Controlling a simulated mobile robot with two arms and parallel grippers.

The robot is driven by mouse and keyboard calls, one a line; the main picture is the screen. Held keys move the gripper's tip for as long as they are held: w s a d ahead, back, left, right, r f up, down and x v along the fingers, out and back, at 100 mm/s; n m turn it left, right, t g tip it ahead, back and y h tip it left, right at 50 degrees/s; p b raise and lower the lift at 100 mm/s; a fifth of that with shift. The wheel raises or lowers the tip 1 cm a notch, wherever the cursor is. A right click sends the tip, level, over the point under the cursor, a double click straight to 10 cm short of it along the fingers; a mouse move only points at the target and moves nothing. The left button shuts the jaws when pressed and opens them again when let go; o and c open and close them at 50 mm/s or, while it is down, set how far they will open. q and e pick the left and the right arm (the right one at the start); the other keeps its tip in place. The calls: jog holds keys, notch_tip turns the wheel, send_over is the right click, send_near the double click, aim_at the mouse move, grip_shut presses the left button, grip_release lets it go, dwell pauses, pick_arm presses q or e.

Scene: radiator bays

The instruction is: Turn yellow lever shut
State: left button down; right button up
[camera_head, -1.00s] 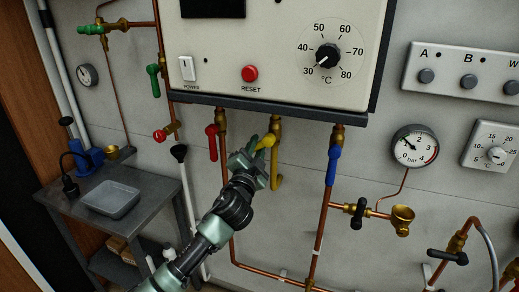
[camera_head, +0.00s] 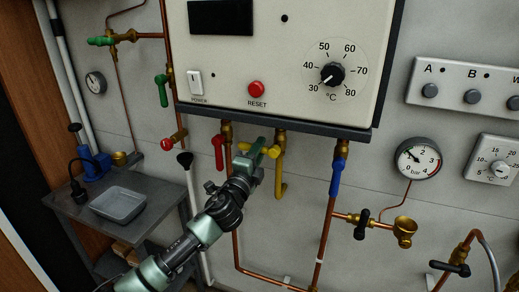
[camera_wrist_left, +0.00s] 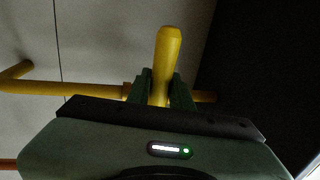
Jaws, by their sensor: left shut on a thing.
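The yellow lever (camera_head: 273,152) sits on the brass valve at the top of the yellow pipe (camera_head: 281,188), under the boiler's lower edge. My left gripper (camera_head: 262,149) is at the lever and hides part of it in the head view. In the left wrist view the yellow lever (camera_wrist_left: 167,52) stands between the two green fingers (camera_wrist_left: 160,92), its rounded end reaching past them. The left gripper is shut on the lever. My right gripper is not in view.
A red lever (camera_head: 219,152) hangs close to the left of my gripper, and a blue lever (camera_head: 336,176) hangs to the right. The boiler casing (camera_head: 300,100) is just above. A metal table with a grey tray (camera_head: 118,204) stands at the left.

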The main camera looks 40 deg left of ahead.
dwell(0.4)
pick_arm(q)
jog(key=c, duration=1.3)
grip_release()
jog(key=shift+d, duration=0.1)
jog(key=shift+o, duration=0.2)
jog(key=b+v, duration=0.2)
jog(key=v, duration=0.5)
jog(key=shift+s+b, duration=0.3)
jog(key=shift+s, duration=0.1)
jog(key=shift+f, duration=0.1)
